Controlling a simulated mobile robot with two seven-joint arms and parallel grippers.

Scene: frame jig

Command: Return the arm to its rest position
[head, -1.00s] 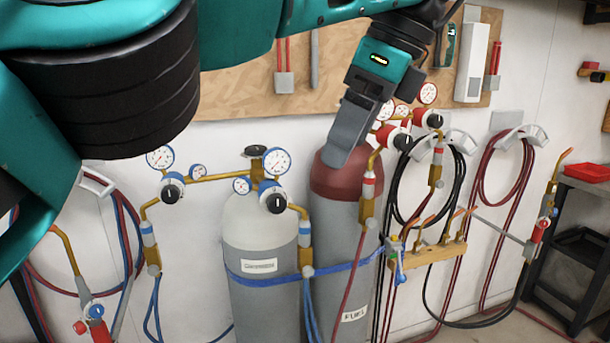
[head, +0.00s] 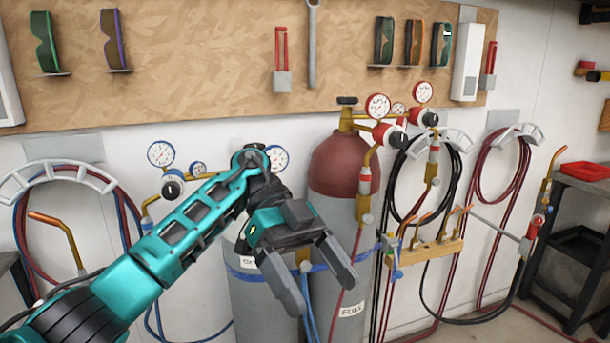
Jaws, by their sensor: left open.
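My left arm comes in from the lower left and reaches to the middle of the head view. My left gripper (head: 322,293) is open, its two grey fingers apart and pointing down to the right, with nothing between them. It hangs in front of the grey oxygen cylinder (head: 257,304) and the red-topped fuel cylinder (head: 338,165), hiding parts of both. I cannot tell its exact distance from them. My right gripper is not in view.
Gauges (head: 378,106) and regulators stand above the cylinders. A blue strap (head: 368,253) crosses them. Hoses hang on wall hooks (head: 62,176) at left and right. A wooden torch rack (head: 428,256) and a dark cart (head: 575,240) are to the right. Goggles (head: 46,45) hang on the pegboard.

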